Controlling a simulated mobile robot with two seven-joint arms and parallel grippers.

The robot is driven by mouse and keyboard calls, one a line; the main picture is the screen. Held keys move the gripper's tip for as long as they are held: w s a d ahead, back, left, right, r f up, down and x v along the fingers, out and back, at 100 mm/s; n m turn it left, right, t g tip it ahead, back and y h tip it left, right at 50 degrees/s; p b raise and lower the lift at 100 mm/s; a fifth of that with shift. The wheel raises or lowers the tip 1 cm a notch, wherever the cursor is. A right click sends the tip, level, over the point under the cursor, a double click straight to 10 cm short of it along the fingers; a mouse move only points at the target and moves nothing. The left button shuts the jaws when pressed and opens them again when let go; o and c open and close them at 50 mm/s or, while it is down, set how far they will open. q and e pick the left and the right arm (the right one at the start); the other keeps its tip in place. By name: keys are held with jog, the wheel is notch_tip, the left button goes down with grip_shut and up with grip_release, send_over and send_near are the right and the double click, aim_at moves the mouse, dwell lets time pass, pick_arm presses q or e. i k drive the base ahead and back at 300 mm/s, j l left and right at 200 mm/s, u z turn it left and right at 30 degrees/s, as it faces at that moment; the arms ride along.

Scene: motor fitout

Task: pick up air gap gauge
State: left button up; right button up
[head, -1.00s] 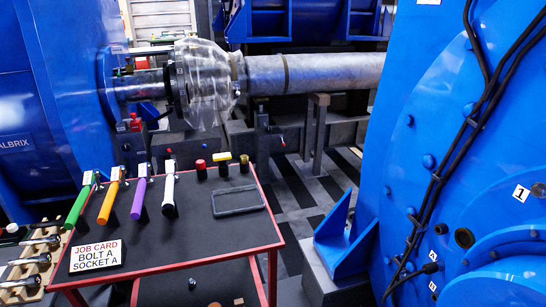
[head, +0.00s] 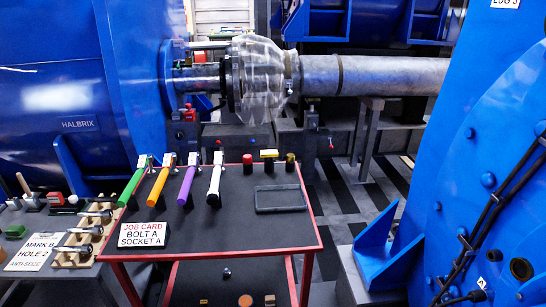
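I cannot tell for sure which item is the air gap gauge. On the red-edged cart (head: 300,232) stand several long-handled tools: a green one (head: 130,188), an orange one (head: 157,187), a purple one (head: 186,186) and a white one (head: 214,184). An empty dark rectangular frame (head: 277,199) lies on the cart top at the right. Neither of my grippers is in view.
A job card (head: 143,234) sits at the cart's front left. Blue machine housings flank a steel shaft (head: 390,75). Checkered floor shows right of the cart.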

aim_at(268, 155)
jog(key=z, duration=3.75)
jog(key=j+u, duration=0.15)
jog(key=u, duration=2.25)
jog(key=i+j, duration=0.25)
jog(key=i+j+u, duration=0.15)
jog(key=i+j, duration=0.15)
jog(key=i, duration=0.2)
